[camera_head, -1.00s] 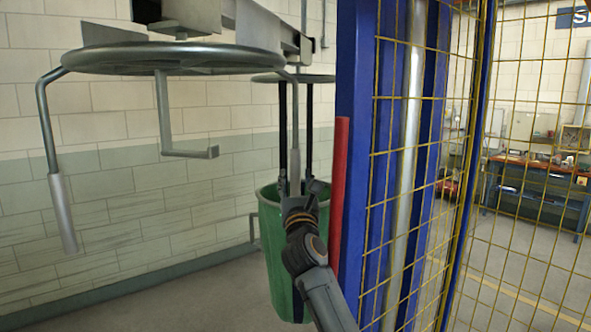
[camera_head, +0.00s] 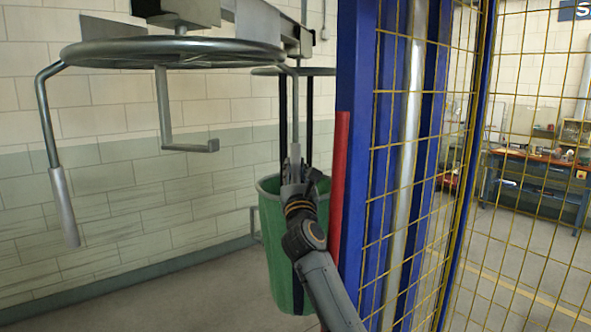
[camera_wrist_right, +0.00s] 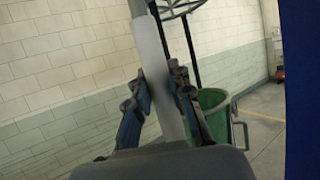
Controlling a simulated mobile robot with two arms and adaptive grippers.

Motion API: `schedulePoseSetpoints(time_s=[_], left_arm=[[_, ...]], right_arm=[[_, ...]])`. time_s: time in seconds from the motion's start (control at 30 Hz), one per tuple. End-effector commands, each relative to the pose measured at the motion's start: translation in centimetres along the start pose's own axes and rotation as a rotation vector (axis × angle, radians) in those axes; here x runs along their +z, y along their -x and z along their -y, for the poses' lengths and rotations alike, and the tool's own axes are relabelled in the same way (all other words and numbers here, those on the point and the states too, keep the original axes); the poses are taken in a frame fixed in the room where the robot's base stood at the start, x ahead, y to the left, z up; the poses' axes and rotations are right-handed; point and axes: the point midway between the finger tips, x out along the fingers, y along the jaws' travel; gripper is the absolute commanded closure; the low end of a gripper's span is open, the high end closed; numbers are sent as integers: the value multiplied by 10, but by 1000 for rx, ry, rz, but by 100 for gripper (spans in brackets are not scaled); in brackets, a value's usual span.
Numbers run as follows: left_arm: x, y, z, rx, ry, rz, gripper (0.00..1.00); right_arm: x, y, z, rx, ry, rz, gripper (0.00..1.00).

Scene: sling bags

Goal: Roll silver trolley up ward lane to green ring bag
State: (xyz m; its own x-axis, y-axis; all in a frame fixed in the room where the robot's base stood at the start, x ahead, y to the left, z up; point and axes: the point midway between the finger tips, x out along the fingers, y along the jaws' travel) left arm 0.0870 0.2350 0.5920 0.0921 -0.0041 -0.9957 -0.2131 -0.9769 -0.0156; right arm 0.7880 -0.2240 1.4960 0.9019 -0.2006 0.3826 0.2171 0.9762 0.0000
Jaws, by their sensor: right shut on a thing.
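The silver trolley (camera_head: 175,53) hangs from an overhead rail at the upper left, with a round metal ring, a central hook and two down-bent handles. My right gripper (camera_head: 294,172) is shut on its right handle; in the right wrist view the fingers (camera_wrist_right: 163,95) close around the pale grip (camera_wrist_right: 152,58). The left handle (camera_head: 64,205) hangs free. Behind my right gripper, the green ring bag (camera_head: 275,235) hangs by dark straps from a dark ring (camera_head: 318,71). It also shows in the right wrist view (camera_wrist_right: 215,110). My left gripper is not in view.
A blue post (camera_head: 357,130) with a red bar (camera_head: 338,190) stands close right of my right arm. A yellow mesh fence (camera_head: 530,230) continues right, with a workbench (camera_head: 535,180) beyond. A tiled wall (camera_head: 100,210) runs along the left; floor between looks clear.

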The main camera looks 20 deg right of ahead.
Motion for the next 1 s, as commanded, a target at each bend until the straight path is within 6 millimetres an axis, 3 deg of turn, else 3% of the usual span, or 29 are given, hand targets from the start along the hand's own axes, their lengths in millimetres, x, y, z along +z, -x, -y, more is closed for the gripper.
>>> schedulePoseSetpoints(time_s=[0.4, 0.8, 0.83, 0.93, 1.0], left_arm=[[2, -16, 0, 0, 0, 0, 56], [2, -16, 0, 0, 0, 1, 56], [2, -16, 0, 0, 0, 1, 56], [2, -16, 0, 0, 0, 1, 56], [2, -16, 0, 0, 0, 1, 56]], right_arm=[[-15, -37, 18, -3, 2, 2, 100], [-17, -42, 18, 1, 0, 0, 100], [-17, -42, 18, 1, 0, -1, 74], [-18, -42, 18, 1, 0, -1, 56], [-18, -42, 18, 1, 0, -1, 56]])
